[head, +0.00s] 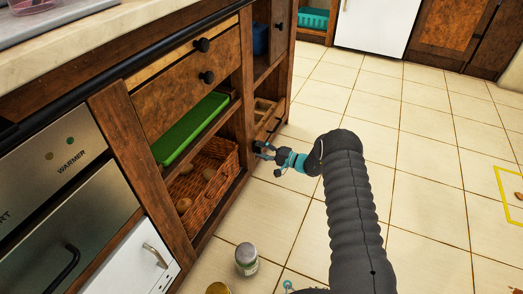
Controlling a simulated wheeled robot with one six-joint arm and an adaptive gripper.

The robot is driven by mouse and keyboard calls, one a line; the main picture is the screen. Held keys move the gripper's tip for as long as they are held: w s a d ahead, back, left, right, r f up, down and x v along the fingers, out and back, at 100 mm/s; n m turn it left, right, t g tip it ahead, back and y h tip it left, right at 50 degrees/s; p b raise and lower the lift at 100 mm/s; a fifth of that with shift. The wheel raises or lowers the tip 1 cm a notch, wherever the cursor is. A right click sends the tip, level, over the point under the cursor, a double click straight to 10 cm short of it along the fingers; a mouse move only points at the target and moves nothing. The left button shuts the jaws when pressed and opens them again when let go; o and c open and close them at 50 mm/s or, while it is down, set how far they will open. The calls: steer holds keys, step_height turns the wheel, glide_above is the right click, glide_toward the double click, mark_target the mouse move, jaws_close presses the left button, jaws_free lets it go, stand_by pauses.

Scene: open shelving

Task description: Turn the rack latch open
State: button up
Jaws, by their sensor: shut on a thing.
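My gripper (262,150) is at the end of my dark ribbed arm, low at the front of the open wooden shelving. It is dark with teal parts and points left, at the front edge of the shelving. It looks shut on a small part there, which I take to be the rack latch. The gripper's fingers hide most of that part, so its shape and turn angle cannot be told. The rack with light wooden dividers (264,110) sits just above and behind the gripper.
A wicker basket (213,160) with round items and a green tray (190,128) fill shelves left of the gripper. Black knobs (206,77) stick out from drawers above. A jar (246,259) stands on the floor in front. Tiled floor (430,150) to the right is mostly clear.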

steer(key=shift+a, duration=0.1)
stand_by(0.3)
steer(key=o, duration=1.2)
steer(key=shift+a, duration=0.1)
steer(key=shift+c, duration=0.2)
steer(key=shift+d, duration=0.2)
steer(key=v, duration=1.2)
